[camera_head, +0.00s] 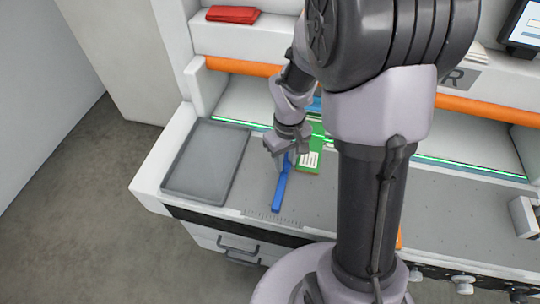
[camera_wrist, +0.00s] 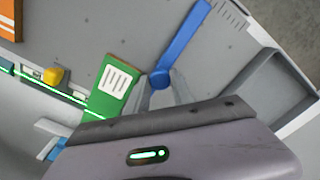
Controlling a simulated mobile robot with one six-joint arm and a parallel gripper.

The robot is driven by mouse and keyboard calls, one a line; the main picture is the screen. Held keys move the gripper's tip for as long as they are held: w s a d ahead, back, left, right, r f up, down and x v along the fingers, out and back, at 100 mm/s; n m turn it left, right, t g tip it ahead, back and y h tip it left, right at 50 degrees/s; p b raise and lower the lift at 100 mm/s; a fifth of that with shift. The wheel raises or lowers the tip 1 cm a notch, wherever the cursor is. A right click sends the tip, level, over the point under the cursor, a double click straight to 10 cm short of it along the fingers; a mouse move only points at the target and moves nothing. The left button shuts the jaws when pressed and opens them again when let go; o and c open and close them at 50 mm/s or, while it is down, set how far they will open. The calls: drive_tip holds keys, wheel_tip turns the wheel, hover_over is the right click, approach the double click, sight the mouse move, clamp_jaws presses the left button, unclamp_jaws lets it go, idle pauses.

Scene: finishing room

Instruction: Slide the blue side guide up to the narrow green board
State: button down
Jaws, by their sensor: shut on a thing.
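The blue side guide (camera_head: 281,190) is a long narrow bar on the grey worktop, with a round knob (camera_wrist: 160,81) at its far end. My gripper (camera_head: 288,160) is shut on that knob; its two pale fingers also show around it in the wrist view (camera_wrist: 164,90). The narrow green board (camera_head: 308,160) with a white label lies to the right of the guide in the head view. In the wrist view the board (camera_wrist: 107,94) is left of the knob, with a small gap between them. My arm hides part of the board in the head view.
A grey tray (camera_head: 173,192) lies left of the guide. A green-lit line (camera_head: 228,123) and an orange strip (camera_head: 247,69) run along the back. A red item (camera_head: 232,15) is on the upper shelf. Printed scale marks (camera_head: 272,219) are by the front edge. Bare worktop separates guide and tray.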

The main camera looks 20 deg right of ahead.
sight(286, 164)
drive_tip(key=c, duration=1.1)
unclamp_jaws()
wheel_tip(286, 164, up, 17)
drive_tip(key=p, duration=0.6)
drive_tip(key=shift+r, duration=0.2)
drive_tip(key=s+a+m+t+y+b, duration=0.2)
drive_tip(key=s+a+m+t+b, duration=0.3)
drive_tip(key=s+a+b, duration=0.4)
drive_tip(key=s+a+m, duration=0.1)
drive_tip(key=s+a, duration=0.1)
drive_tip(key=s, duration=0.2)
drive_tip(key=shift+s+a+t, duration=0.2)
drive_tip(key=shift+s+t, duration=0.2)
